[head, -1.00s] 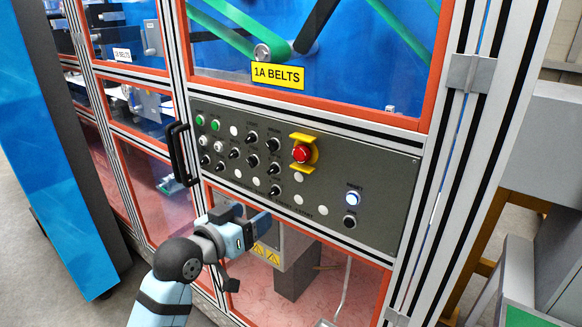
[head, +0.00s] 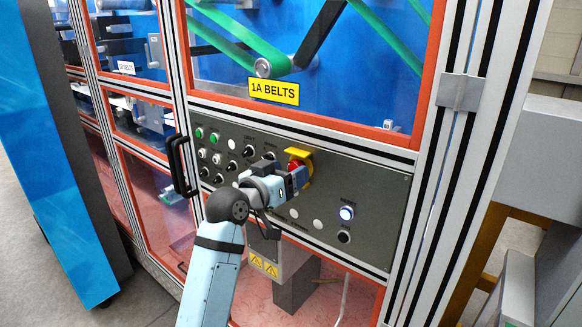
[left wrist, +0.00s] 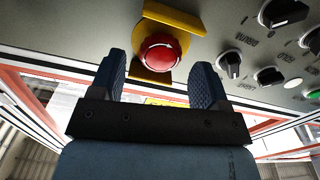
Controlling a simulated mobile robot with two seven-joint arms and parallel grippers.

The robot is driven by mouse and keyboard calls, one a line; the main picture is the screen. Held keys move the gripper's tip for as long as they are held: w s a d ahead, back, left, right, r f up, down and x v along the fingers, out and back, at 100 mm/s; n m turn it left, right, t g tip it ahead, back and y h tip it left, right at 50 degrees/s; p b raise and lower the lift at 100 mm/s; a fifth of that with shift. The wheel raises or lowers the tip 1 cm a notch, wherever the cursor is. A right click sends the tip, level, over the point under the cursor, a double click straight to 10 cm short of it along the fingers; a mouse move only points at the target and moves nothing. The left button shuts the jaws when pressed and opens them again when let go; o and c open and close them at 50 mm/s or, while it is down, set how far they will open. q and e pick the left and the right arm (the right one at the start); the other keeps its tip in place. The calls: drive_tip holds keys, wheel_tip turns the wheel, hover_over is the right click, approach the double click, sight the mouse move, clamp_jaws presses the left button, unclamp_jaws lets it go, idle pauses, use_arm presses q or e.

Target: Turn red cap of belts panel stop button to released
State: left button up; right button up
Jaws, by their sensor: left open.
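The red cap of the stop button (head: 295,166) sits on the grey belts panel (head: 376,200), inside a yellow guard (head: 305,155). My left gripper (head: 296,179) is in front of the cap and hides part of it in the head view. In the left wrist view the red cap (left wrist: 161,52) shows whole, just beyond and between the two open fingers (left wrist: 158,82). The fingers stand apart on either side, and I see no contact with the cap. My right gripper is not in view.
Several black knobs and a green button (head: 199,132) are left of the cap. A lit button (head: 346,213) is at the lower right. A yellow label (head: 274,90) is above the panel, and a black door handle (head: 178,165) is at its left edge.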

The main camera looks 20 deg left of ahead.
use_arm(q)
drive_tip(key=shift+x, duration=0.8)
drive_tip(key=c, duration=0.9)
drive_tip(key=m+p, duration=0.1)
drive_tip(key=m, duration=0.1)
drive_tip(key=m+p, duration=0.1)
drive_tip(key=m, duration=0.1)
drive_tip(key=shift+s+r+m, duration=0.15)
drive_tip(key=shift+m, duration=0.95)
drive_tip(key=shift+p, duration=0.3)
